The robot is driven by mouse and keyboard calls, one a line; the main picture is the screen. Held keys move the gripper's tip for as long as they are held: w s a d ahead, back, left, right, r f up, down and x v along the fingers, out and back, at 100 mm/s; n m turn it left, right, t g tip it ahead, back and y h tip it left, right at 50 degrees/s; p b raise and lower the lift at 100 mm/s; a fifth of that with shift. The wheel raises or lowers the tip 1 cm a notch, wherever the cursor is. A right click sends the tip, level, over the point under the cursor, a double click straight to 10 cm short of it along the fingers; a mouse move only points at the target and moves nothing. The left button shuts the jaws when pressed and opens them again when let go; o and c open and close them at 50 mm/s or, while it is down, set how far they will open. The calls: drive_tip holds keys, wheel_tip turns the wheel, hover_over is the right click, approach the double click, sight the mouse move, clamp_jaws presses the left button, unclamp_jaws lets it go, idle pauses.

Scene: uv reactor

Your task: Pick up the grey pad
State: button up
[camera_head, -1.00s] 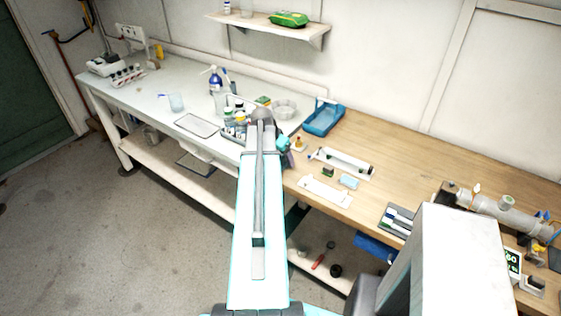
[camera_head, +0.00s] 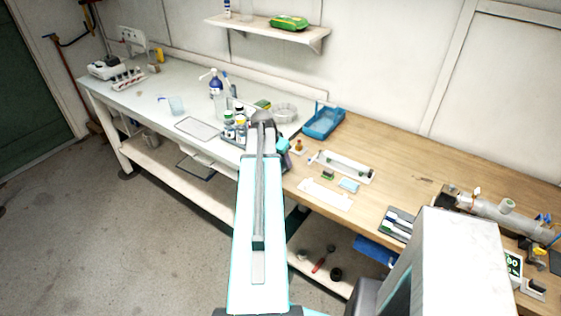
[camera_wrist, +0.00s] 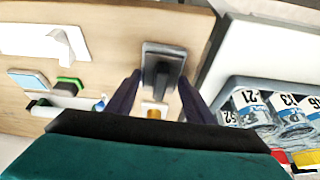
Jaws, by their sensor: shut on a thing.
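The grey pad (camera_wrist: 163,62) is a dark grey block with a raised grip, at the top middle of the wrist view. My gripper (camera_wrist: 158,92) has its two dark fingers on either side of the pad's grip and is shut on it. The pad is over the wooden bench top; whether it touches the wood cannot be told. In the head view my gripper (camera_head: 284,158) is at the left end of the wooden bench, partly behind my arm, and the pad cannot be made out there.
A rack of labelled bottles (camera_head: 235,128) stands close to the left of my gripper. A blue tray (camera_head: 323,122) lies behind. A small amber item (camera_head: 298,147), a long white holder (camera_head: 345,165), a light blue pad (camera_head: 348,185) and a white plate (camera_head: 325,195) lie to the right.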

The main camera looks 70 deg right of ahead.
drive_tip(key=shift+r, duration=0.15)
drive_tip(key=shift+r+b, duration=0.95)
drive_tip(key=shift+r, duration=0.35)
drive_tip(key=shift+a+r, duration=0.15)
drive_tip(key=shift+a, duration=0.1)
drive_tip(key=s+a+b, duration=0.1)
drive_tip(key=a+b, duration=0.4)
drive_tip(key=a, duration=0.5)
drive_tip(key=shift+s+a+r, duration=0.15)
drive_tip(key=shift+s+r, duration=0.05)
drive_tip(key=shift+r, duration=0.2)
drive_tip(key=shift+b, duration=0.65)
drive_tip(key=a+b, duration=0.1)
drive_tip(key=b, duration=0.2)
drive_tip(key=shift+s+a+r+b, duration=0.15)
drive_tip(key=shift+a+b, duration=0.5)
drive_tip(key=shift+b, duration=0.8)
drive_tip(key=shift+s+a+r+b, duration=0.1)
drive_tip(key=shift+a+b, duration=0.6)
drive_tip(key=shift+b, duration=0.7)
drive_tip(key=shift+s+a+r+b, duration=0.15)
drive_tip(key=shift+a+b, duration=0.5)
drive_tip(key=shift+b, duration=0.8)
